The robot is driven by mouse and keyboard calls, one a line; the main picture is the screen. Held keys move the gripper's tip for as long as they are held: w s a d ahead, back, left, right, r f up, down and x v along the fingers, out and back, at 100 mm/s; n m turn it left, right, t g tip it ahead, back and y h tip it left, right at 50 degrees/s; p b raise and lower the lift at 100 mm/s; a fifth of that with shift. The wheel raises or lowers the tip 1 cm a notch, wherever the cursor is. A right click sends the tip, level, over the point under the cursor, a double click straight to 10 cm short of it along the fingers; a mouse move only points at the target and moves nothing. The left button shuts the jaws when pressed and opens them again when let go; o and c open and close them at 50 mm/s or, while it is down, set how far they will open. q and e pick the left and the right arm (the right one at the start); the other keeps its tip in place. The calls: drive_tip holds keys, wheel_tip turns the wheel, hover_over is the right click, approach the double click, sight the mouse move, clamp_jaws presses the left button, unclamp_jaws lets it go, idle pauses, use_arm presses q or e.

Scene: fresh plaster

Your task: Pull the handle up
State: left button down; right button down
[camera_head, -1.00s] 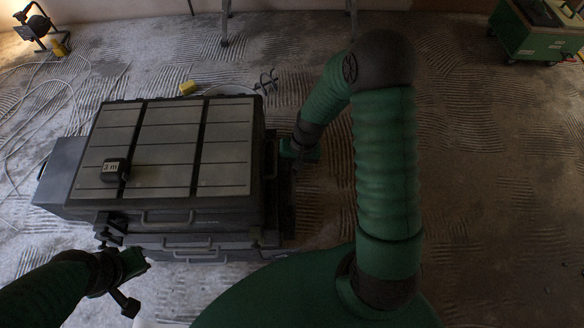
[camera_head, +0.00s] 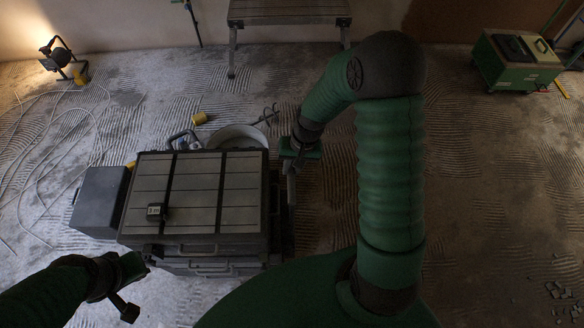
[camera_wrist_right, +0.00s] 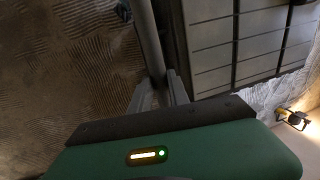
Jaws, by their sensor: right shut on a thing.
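The handle is a grey bar at the right side of a dark case with a panelled top (camera_head: 190,187). In the head view part of the bar (camera_head: 291,192) shows upright below my right gripper (camera_head: 291,163), by the case's far right corner. In the right wrist view the bar (camera_wrist_right: 150,42) runs down between the fingers of my right gripper (camera_wrist_right: 161,92), which is shut on it. My arm hides the bar's top end. My left gripper (camera_head: 136,284) is at the case's near left corner; its fingers are unclear.
A white bucket (camera_head: 238,136) stands behind. A work lamp (camera_head: 58,57), cables, a trestle (camera_head: 288,12) and a green machine (camera_head: 514,62) are farther back. The right floor is largely clear.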

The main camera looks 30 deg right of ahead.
drive_tip(key=shift+w+d+r, duration=0.15)
drive_tip(key=shift+w+r, duration=0.05)
drive_tip(key=shift+r, duration=0.05)
drive_tip(key=c, duration=1.5)
unclamp_jaws()
drive_tip(key=shift+o, duration=1.2)
drive_tip(key=shift+s+r, duration=0.1)
drive_tip(key=shift+s, duration=0.15)
drive_tip(key=shift+w, duration=0.1)
wheel_tip(320, 180, up, 16)
drive_tip(key=s+d+p, duration=0.1)
drive_tip(key=d, duration=0.1)
drive_tip(key=shift+s+d+r, duration=0.2)
drive_tip(key=shift+s+d, duration=0.1)
drive_tip(key=shift+s, duration=0.1)
